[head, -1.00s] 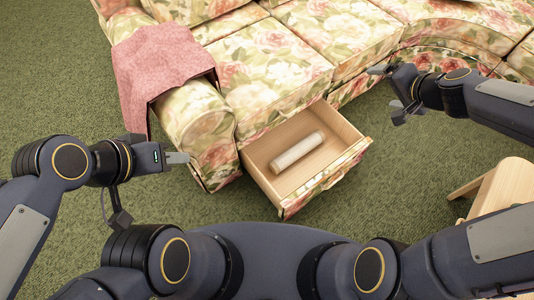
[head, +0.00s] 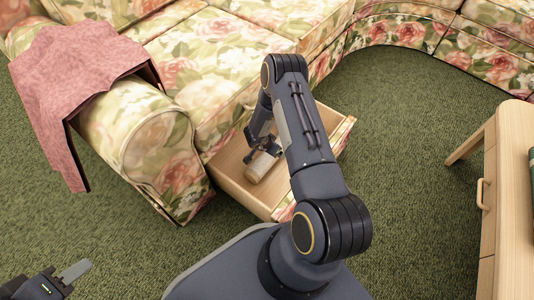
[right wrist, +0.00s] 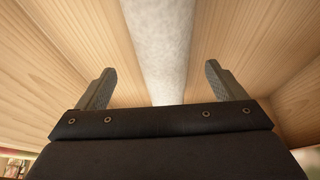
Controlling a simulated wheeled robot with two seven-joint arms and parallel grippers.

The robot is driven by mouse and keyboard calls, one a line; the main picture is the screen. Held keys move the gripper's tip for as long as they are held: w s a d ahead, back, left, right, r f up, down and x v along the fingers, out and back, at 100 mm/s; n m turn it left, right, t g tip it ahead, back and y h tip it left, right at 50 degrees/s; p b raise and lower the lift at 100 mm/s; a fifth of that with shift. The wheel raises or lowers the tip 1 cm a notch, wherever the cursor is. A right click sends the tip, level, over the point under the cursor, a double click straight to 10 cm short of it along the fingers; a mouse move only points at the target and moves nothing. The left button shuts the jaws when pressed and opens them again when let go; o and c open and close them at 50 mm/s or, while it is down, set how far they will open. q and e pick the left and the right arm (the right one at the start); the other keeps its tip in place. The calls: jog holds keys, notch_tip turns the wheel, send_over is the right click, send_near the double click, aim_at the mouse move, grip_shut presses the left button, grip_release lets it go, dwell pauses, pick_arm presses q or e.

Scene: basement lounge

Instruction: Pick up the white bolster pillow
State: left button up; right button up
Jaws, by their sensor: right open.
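The white bolster pillow (head: 261,167) lies in an open wooden drawer (head: 232,183) under the sofa. My right arm hides part of the pillow and drawer in the head view. My right gripper (head: 262,146) is down at the drawer, over the pillow. In the right wrist view the pillow (right wrist: 158,45) runs lengthwise between the two spread fingers of my right gripper (right wrist: 160,85), with a gap on each side. My left gripper (head: 75,271) is at the lower left, far from the drawer. I cannot tell whether its fingers are apart.
A floral sofa (head: 235,60) stands behind the drawer, with a pink blanket (head: 75,90) over its arm. A wooden cabinet (head: 508,190) stands at the right. Green carpet (head: 415,130) is clear between the cabinet and the sofa.

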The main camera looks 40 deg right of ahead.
jog(key=b+x, duration=0.3)
jog(key=x, duration=0.3)
jog(key=shift+w+d+f+b, duration=0.1)
jog(key=shift+w+d+b, duration=0.15)
jog(key=shift+b, duration=0.1)
jog(key=c, duration=1.2)
